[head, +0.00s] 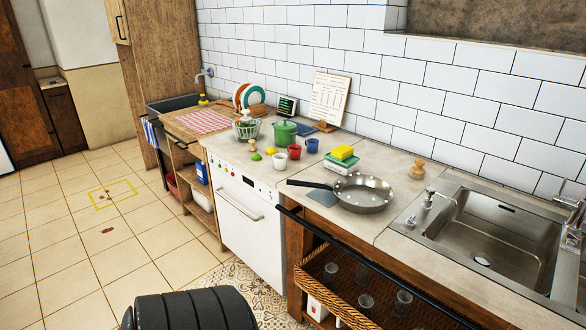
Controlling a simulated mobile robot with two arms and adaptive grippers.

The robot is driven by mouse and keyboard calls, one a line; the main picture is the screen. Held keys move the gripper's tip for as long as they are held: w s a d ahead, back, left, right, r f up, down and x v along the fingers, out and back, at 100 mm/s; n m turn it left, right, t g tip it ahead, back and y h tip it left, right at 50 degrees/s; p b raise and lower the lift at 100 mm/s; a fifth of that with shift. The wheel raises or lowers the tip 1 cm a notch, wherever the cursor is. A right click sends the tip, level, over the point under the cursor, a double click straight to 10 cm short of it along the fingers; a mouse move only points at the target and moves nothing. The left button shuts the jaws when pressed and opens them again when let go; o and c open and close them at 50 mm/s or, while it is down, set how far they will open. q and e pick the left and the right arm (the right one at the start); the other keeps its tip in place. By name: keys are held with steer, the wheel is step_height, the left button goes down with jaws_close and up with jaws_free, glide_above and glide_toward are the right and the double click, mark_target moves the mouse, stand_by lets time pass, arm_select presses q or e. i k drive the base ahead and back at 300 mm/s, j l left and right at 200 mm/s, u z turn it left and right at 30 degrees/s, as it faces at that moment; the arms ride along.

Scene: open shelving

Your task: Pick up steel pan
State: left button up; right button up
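The steel pan (364,193) sits on the light countertop, left of the sink. It is a shallow round metal pan, upright, and looks empty. Neither of my grippers shows in the head view, and nothing is touching the pan.
A sink (497,237) lies right of the pan. Below are a white oven (247,215) and a wicker basket (333,290) with glasses. Tiled floor at left is mostly clear.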

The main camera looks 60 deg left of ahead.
mark_target(358, 193)
steer(key=j+u, duration=0.1)
steer(key=u, duration=1.5)
